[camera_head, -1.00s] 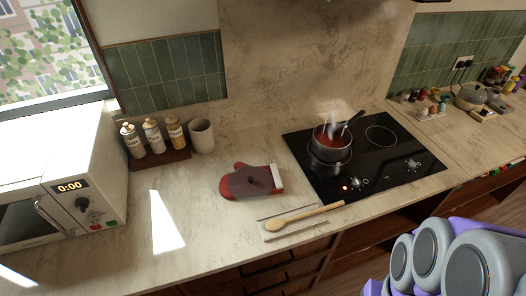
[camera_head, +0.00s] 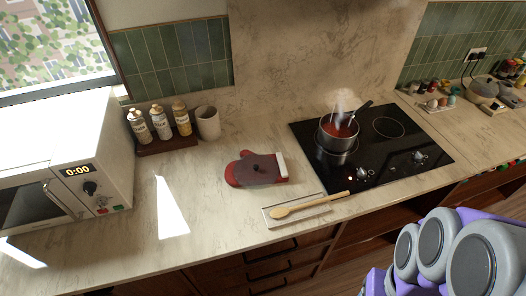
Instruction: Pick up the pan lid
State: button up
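A dark, see-through round pan lid (camera_head: 262,164) with a small knob appears to lie on a red oven mitt (camera_head: 236,174) with a pale cuff, in the middle of the counter. The lid's edge is hard to make out against the mitt. A steaming pan (camera_head: 338,142) of red sauce stands without a lid on the black hob (camera_head: 400,160) to the right. My gripper is not in view; only grey and purple links of my arm show at the lower right.
A wooden spoon (camera_head: 312,205) lies on a pale rest in front of the mitt. A microwave (camera_head: 70,165) stands at the left, beside several spice bottles (camera_head: 160,123) and a cup (camera_head: 208,122). The counter (camera_head: 205,190) is clear left of the mitt.

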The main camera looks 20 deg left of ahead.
aim_at(254, 171)
jog(key=i+l+u, duration=0.1)
jog(key=u, duration=0.3)
jog(key=l+u, duration=0.15)
jog(key=u, duration=0.25)
jog(key=i+l+u, duration=0.1)
jog(key=u, duration=0.35)
jog(key=l+u, duration=0.2)
jog(key=u, duration=0.2)
jog(key=l+u, duration=0.2)
jog(key=u, duration=0.2)
jog(key=l+u, duration=0.1)
jog(key=l, duration=0.35)
jog(key=k+l+u, duration=0.15)
jog(key=l, duration=0.35)
jog(key=k+l+u, duration=0.1)
jog(key=l, duration=0.35)
